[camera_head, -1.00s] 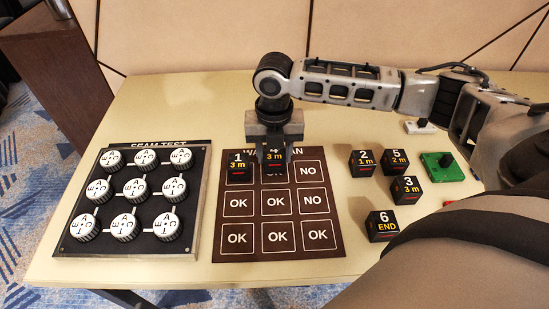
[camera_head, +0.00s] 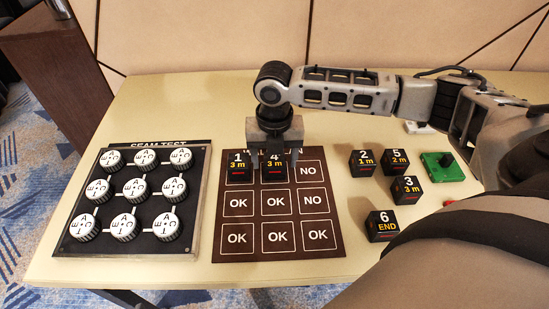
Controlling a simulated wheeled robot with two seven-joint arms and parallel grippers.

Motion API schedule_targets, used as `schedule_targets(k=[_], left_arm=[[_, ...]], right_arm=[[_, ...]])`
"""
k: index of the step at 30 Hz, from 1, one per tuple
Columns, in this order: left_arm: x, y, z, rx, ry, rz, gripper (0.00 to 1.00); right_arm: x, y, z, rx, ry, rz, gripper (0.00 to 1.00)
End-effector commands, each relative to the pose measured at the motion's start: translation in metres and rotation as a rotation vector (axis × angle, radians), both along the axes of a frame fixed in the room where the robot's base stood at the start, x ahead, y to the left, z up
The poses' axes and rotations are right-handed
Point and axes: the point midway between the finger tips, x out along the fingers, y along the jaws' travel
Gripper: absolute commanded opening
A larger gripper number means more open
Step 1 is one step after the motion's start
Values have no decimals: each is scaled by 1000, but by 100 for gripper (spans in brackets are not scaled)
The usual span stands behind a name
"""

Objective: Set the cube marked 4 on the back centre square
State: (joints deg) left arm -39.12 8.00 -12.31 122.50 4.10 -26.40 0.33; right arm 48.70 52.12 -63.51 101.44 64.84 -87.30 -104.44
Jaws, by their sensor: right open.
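The cube marked 4 (camera_head: 274,169) is black with a white 4 and yellow "3 m". It sits upright on the back centre square of the brown board (camera_head: 257,221). My right gripper (camera_head: 273,152) is open just above and behind this cube, its fingers partly hidden behind it. I cannot tell whether a finger still touches the cube. The cube marked 1 (camera_head: 239,169) sits on the back left square, close beside cube 4. My left gripper is not in view.
Cubes 2 (camera_head: 362,163), 5 (camera_head: 395,161), 3 (camera_head: 406,190) and 6 (camera_head: 381,226) stand right of the board. A green block (camera_head: 441,168) lies farther right. A dark panel with several white knobs (camera_head: 60,248) lies left. The back right square shows NO and is bare.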

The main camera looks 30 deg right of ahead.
Motion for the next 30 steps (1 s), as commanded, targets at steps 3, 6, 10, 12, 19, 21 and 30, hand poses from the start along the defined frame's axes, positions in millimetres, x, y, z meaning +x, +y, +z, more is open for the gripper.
schedule_targets(k=[3,6,10,12,19,21,30], left_arm=[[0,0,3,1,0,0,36],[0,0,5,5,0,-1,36],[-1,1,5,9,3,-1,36],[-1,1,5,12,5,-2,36],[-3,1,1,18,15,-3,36],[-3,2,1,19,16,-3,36],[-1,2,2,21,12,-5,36]], right_arm=[[1,0,21,2,-3,0,65],[1,0,44,2,-5,1,65],[1,0,72,1,-4,1,65],[1,0,86,1,-4,-1,65],[0,0,113,1,-1,0,65],[0,0,115,1,-1,0,65],[0,0,116,1,0,0,65]])
